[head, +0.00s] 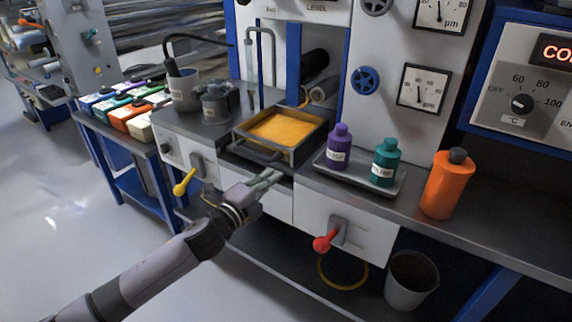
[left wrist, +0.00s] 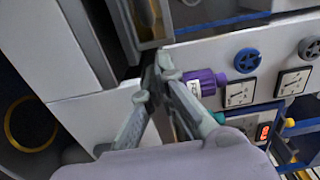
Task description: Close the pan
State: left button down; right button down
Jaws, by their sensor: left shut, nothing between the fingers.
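The pan (head: 309,143) is a square dark metal tray holding orange-yellow liquid, in the middle of the head view. It sticks out toward the front of the machine, with a dark bar handle (head: 256,152) at its front side. My left gripper (head: 277,175) is shut and empty. It is in front of and a little below the pan, near the white front panel, and seems apart from the handle. In the left wrist view the closed fingertips (left wrist: 160,68) show just below a corner of the pan (left wrist: 155,42). My right gripper is not in view.
A purple bottle (head: 339,147) and a teal bottle (head: 385,162) stand on a tray right of the pan. An orange bottle (head: 447,184) is farther right. A yellow lever (head: 184,183) and a red lever (head: 325,242) stick out from the front. A grey jug (head: 183,90) stands left.

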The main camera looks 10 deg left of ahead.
aim_at(293, 158)
pick_arm(q)
jog(key=x, duration=0.6)
jog(key=shift+w, duration=0.2)
jog(key=shift+w+d, duration=0.3)
jog(key=shift+w, duration=0.3)
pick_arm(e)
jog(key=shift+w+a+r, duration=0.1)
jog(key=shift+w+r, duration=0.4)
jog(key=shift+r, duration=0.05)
